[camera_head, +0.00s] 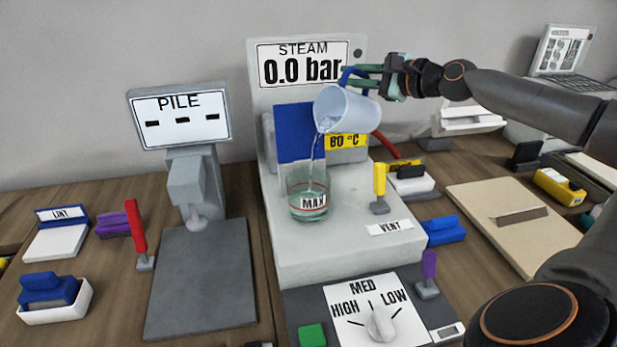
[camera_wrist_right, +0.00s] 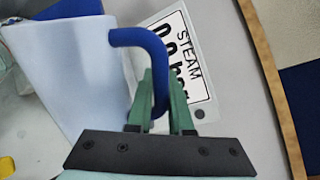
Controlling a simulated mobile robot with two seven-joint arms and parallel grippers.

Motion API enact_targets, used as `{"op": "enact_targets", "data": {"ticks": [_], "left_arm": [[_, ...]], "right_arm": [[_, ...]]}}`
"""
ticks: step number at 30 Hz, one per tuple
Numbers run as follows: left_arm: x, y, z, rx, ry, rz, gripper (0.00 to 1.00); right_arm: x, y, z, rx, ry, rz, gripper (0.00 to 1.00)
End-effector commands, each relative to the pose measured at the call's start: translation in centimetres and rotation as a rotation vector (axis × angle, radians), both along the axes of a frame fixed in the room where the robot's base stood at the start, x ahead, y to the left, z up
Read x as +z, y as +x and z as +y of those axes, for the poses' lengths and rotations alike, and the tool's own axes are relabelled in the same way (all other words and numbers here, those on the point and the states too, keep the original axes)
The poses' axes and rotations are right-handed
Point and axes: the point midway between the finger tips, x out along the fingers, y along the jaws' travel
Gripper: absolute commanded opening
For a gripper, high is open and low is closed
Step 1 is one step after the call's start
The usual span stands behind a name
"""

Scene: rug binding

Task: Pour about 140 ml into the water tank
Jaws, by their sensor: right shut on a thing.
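My right gripper (camera_head: 368,78) is shut on the blue handle of a pale, translucent jug (camera_head: 345,108). In the right wrist view the green fingers (camera_wrist_right: 162,105) close around the blue handle (camera_wrist_right: 143,38), with the jug body (camera_wrist_right: 70,70) at left. The jug is tilted to the left above the water tank (camera_head: 308,196). A thin stream of water (camera_head: 318,155) falls from its lip into the tank. The tank is a clear vessel with a red line and a MAX label, and it holds some water below that label's top. My left gripper is not in view.
The steam display (camera_head: 305,66) reads 0.0 bar behind the jug. A yellow lever (camera_head: 379,180) stands right of the tank by the VENT label (camera_head: 390,228). A HIGH/MED/LOW dial (camera_head: 380,324) is in front. The PILE display (camera_head: 180,117) stands at left.

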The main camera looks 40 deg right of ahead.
Motion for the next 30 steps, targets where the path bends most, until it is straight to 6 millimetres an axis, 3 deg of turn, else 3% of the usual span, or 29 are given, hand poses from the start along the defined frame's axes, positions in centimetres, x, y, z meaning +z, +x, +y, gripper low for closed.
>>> {"op": "enact_targets", "data": {"ticks": [30], "left_arm": [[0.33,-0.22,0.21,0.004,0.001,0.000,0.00]], "right_arm": [[0.19,-0.03,0.46,0.000,-0.071,-0.003,0.00]]}}
